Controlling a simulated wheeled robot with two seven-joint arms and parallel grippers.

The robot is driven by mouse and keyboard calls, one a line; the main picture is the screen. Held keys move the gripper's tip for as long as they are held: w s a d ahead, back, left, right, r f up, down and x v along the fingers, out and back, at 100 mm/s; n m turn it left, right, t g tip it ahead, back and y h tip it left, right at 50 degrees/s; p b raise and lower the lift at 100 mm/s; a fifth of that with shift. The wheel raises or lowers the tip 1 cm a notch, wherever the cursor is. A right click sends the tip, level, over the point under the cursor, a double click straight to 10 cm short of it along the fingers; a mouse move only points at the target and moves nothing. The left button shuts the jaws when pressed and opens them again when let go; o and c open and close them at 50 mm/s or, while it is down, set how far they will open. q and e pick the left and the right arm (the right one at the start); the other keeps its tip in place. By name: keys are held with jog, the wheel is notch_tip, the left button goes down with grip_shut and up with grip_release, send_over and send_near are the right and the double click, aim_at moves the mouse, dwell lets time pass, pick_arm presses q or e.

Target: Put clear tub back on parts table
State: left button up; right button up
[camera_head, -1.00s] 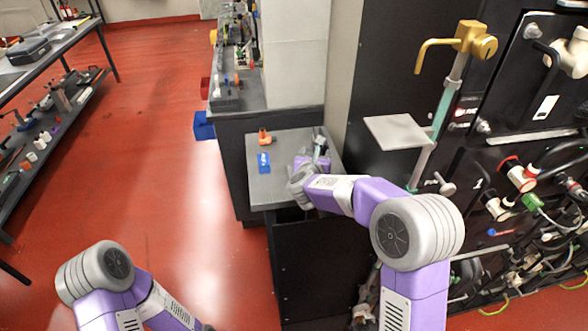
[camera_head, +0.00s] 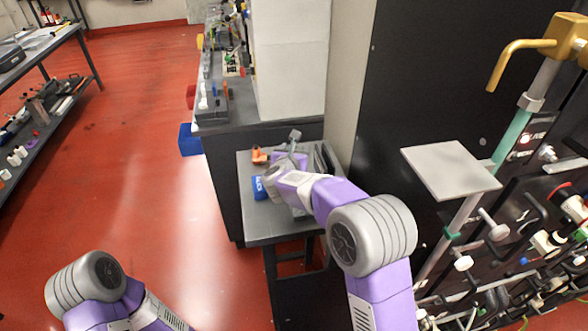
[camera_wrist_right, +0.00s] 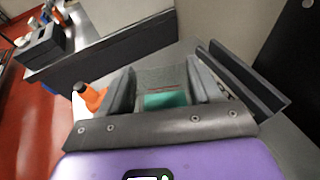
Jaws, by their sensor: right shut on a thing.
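A see-through greyish tub (camera_wrist_right: 163,77) with a teal patch and a thin red line shows between the fingers in the right wrist view. My right gripper (camera_wrist_right: 165,92) is shut on it. In the head view my right gripper (camera_head: 291,150) is over the far part of a small grey table (camera_head: 262,228); the tub is hard to make out there. I cannot tell whether the tub touches the table. My left arm shows at the bottom left of the head view, but its gripper is out of view.
An orange part (camera_head: 259,156) and a blue item (camera_head: 259,188) are on the small table's left side. A cluttered grey bench (camera_head: 222,120) stands behind it. A flat grey plate (camera_head: 450,170) on a stand and a black equipment panel are at right. Red floor is clear at left.

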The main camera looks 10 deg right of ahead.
jog(key=shift+f+b, duration=0.85)
jog(key=shift+f, duration=1.85)
jog(key=shift+f, duration=0.2)
jog(key=o, duration=1.1)
jog(key=shift+r, duration=0.1)
jog(key=shift+o, duration=0.2)
jog(key=shift+r, duration=0.15)
jog(key=p+v, duration=0.1)
jog(key=v, duration=1.1)
jog(key=shift+d, duration=0.1)
